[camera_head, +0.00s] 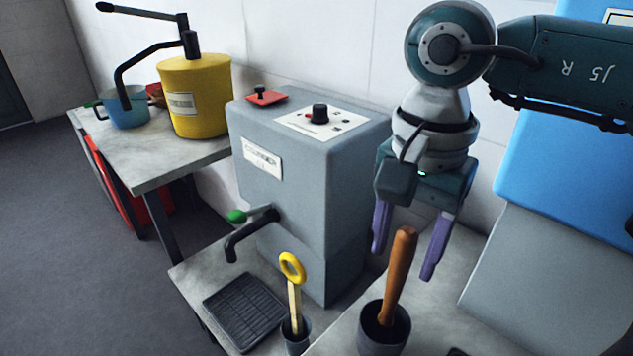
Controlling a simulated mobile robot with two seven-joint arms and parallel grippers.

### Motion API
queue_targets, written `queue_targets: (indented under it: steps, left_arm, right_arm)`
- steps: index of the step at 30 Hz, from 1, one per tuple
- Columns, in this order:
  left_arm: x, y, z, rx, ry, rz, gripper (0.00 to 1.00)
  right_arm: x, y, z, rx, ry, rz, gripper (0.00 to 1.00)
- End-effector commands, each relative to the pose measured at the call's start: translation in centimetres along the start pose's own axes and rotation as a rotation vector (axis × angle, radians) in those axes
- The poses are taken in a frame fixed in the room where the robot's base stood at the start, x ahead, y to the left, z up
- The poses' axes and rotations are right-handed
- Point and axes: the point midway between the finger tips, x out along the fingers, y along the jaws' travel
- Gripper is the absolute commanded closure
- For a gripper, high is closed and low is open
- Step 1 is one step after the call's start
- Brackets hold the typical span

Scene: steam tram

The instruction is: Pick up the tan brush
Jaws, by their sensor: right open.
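A tan-brown wooden handle (399,272) stands slightly tilted in a dark grey pot (384,343). Its lower end is hidden inside the pot, so I cannot see bristles. A thinner pale tan stick with a yellow ring top (293,270) stands in a small grey cup (297,346), its lower end also hidden. I cannot tell for certain which one is the brush. My right gripper (402,262) points down, open and empty, with its purple fingers to either side of the brown handle's top in the picture. I cannot tell whether they touch it. My left gripper is out of view.
A grey machine (300,190) with a black spout and a red-lidded top stands close left of my right gripper. A drip tray (244,311) lies below the spout. A yellow bucket (197,100) and a blue pot (124,108) stand on the far-left table. A blue panel is at right.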

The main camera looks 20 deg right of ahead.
Motion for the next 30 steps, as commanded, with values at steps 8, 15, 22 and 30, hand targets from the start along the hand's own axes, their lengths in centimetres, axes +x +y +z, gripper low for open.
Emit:
queue_targets:
  steps: [8, 15, 22, 30]
  left_arm:
    - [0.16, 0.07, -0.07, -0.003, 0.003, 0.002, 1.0]
    - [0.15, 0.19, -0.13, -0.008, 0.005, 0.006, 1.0]
    - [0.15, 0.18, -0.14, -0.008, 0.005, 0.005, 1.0]
    - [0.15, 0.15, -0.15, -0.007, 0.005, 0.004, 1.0]
  right_arm:
    - [0.27, -0.03, -0.03, 0.001, 0.0, -0.001, 0.43]
    - [0.26, -0.03, -0.03, 0.001, 0.0, -0.001, 0.7]
    - [0.26, -0.02, -0.03, 0.001, 0.0, -0.001, 0.96]
    - [0.27, -0.02, -0.03, 0.002, 0.0, -0.001, 1.0]
